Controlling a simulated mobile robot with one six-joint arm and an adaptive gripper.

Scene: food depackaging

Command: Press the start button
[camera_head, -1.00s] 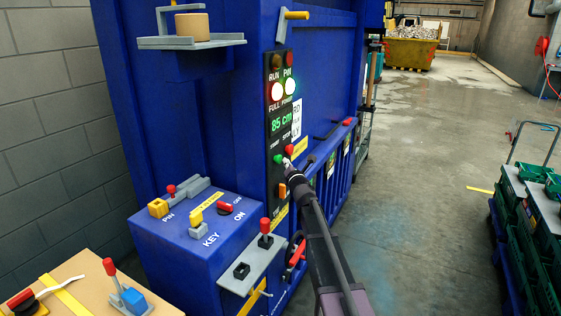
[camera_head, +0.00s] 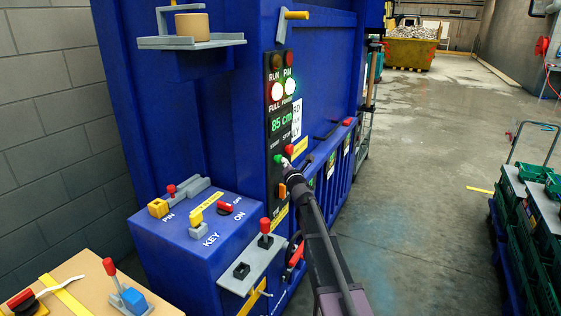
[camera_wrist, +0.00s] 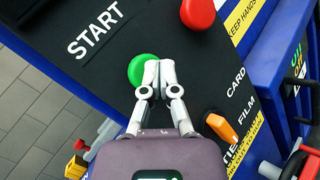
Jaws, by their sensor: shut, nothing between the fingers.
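The green start button (camera_wrist: 146,69) sits on the black control panel (camera_wrist: 75,52), below the white word START in the wrist view. In the head view the green button (camera_head: 278,158) shows at the lower part of the panel. My gripper (camera_wrist: 158,72) is shut and empty, its fingertips over the right edge of the green button. I cannot tell whether they touch it. In the head view my gripper (camera_head: 288,164) is at the panel, just right of the green button. The red stop button (camera_wrist: 197,12) is above and right of the fingertips in the wrist view.
An orange selector (camera_wrist: 221,128) is right of my gripper in the wrist view. The blue machine carries a key box (camera_head: 180,240) and a grey shelf (camera_head: 255,262) with a red-topped lever. Green crates (camera_head: 535,260) stand at the right; the floor between is clear.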

